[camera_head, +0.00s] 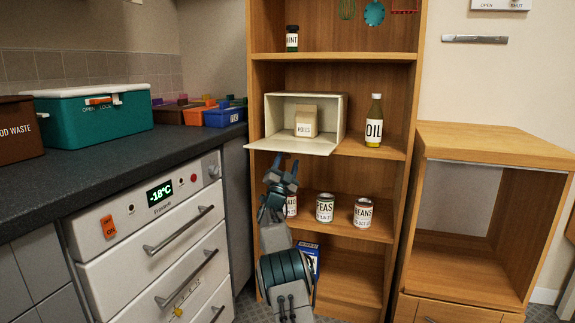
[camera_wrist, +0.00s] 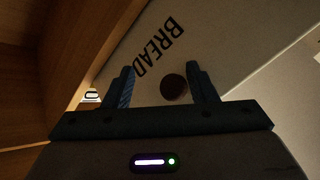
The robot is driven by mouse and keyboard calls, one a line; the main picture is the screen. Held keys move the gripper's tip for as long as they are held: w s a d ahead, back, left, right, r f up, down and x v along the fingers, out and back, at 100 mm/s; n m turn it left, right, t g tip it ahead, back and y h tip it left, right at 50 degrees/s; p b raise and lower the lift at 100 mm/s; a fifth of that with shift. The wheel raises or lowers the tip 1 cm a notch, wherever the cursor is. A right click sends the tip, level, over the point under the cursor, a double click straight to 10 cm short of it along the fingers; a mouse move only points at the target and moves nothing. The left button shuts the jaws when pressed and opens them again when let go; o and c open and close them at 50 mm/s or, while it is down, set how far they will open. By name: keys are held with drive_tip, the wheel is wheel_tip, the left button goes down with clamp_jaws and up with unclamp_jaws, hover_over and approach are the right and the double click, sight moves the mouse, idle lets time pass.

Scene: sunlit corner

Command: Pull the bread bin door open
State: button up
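The cream bread bin (camera_head: 340,118) stands on the middle shelf with its front open. Its door (camera_head: 290,146) is folded down and lies about level, sticking out past the shelf edge. A small box (camera_head: 306,120) stands inside the bin. My gripper (camera_head: 284,165) is just below the door, fingers pointing up. In the wrist view the door's outer face (camera_wrist: 215,40) carries the word BREAD and a dark round knob (camera_wrist: 173,87). The knob shows between the parted fingers of my gripper (camera_wrist: 162,82), closer to the right one. I cannot tell whether they touch.
An oil bottle (camera_head: 374,122) stands right of the bin. Cans of peas (camera_head: 325,208) and beans (camera_head: 364,212) stand on the shelf below, with another can partly behind my arm. A counter with a freezer (camera_head: 150,225) is at left, a wooden cabinet (camera_head: 490,145) at right.

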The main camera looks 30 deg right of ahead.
drive_tip(key=shift+s+r, duration=0.25)
drive_tip(key=shift+r, duration=0.1)
drive_tip(key=p+v, duration=0.2)
drive_tip(key=v, duration=1.2)
drive_tip(key=shift+w+f, duration=0.3)
drive_tip(key=a+r+n+y+p, duration=0.25)
drive_tip(key=r+y+p, duration=0.2)
drive_tip(key=r, duration=0.25)
drive_tip(key=a+r+n+y+p, duration=0.2)
drive_tip(key=r+n+y+p, duration=0.15)
drive_tip(key=r+p, duration=0.35)
drive_tip(key=s+a+r+n+g+y+p, duration=0.4)
drive_tip(key=s+a+r+y+p, duration=0.25)
drive_tip(key=s+a+r, duration=0.2)
drive_tip(key=s+a+r+n+g+y+p, duration=0.1)
drive_tip(key=s+a+r+n+g+p, duration=0.1)
drive_tip(key=s, duration=1.1)
drive_tip(key=s+a+r+n+g+y+p, duration=0.1)
drive_tip(key=s+a+r+n+g+p, duration=0.1)
drive_tip(key=s+p, duration=0.7)
drive_tip(key=s+a+r+n+g+y+p, duration=0.1)
drive_tip(key=s+a+r+n+g+p, duration=0.2)
drive_tip(key=s, duration=1.5)
drive_tip(key=a+g+p, duration=0.2)
drive_tip(key=g+p, duration=0.1)
drive_tip(key=g, duration=0.1)
drive_tip(key=shift+n+g, duration=0.3)
